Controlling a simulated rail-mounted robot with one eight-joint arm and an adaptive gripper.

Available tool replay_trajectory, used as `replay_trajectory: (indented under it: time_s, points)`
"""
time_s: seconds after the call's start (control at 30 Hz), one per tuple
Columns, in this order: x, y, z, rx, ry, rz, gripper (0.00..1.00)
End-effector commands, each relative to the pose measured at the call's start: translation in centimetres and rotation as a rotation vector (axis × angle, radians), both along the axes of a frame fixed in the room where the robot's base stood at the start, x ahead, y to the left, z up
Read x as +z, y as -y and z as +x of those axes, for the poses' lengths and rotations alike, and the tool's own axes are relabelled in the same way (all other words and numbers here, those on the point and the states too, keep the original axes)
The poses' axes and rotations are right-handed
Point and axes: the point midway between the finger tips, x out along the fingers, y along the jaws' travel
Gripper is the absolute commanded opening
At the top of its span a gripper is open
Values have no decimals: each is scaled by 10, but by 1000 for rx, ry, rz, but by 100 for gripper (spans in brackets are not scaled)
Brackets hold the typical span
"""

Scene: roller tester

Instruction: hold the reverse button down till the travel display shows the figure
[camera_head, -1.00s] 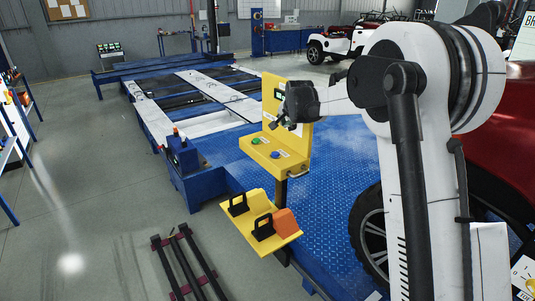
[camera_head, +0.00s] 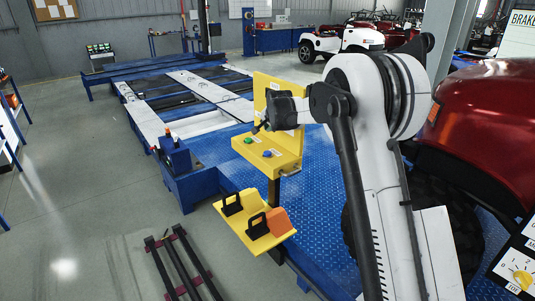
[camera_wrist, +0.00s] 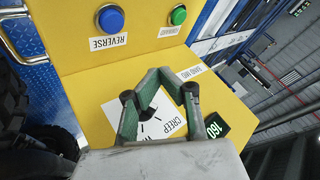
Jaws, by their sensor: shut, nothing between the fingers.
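The yellow control console (camera_head: 283,140) stands on the blue platform. Its blue reverse button (camera_head: 267,153) is on the sloping lower face, right of the green button (camera_head: 249,140). The wrist view, upside down, shows the blue button (camera_wrist: 110,18) labelled REVERSE and the green button (camera_wrist: 179,14). A dark display (camera_wrist: 215,127) there seems to read 160; I cannot tell whether it is the travel display. My gripper (camera_head: 257,128) is shut and empty, its fingertips (camera_wrist: 158,72) in front of the console's upright panel. It appears apart from both buttons.
A CREEP dial plate (camera_wrist: 150,122) lies behind my fingers in the wrist view. A metal handle (camera_wrist: 22,35) sticks out by the reverse button. A yellow shelf (camera_head: 228,214) with black-handled blocks stands in front of the console. A red car (camera_head: 480,120) is at the right.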

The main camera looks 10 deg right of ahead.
Motion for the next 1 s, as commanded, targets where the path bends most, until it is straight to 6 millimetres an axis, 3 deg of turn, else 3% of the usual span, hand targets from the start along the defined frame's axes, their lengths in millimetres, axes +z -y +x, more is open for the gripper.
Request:
replay_trajectory:
  time_s: [0.63, 1.0]
  points:
    - [-74, 0, 0, 0, 0, 0, 0]
    - [-83, 0, 0, 0, 0, 0, 0]
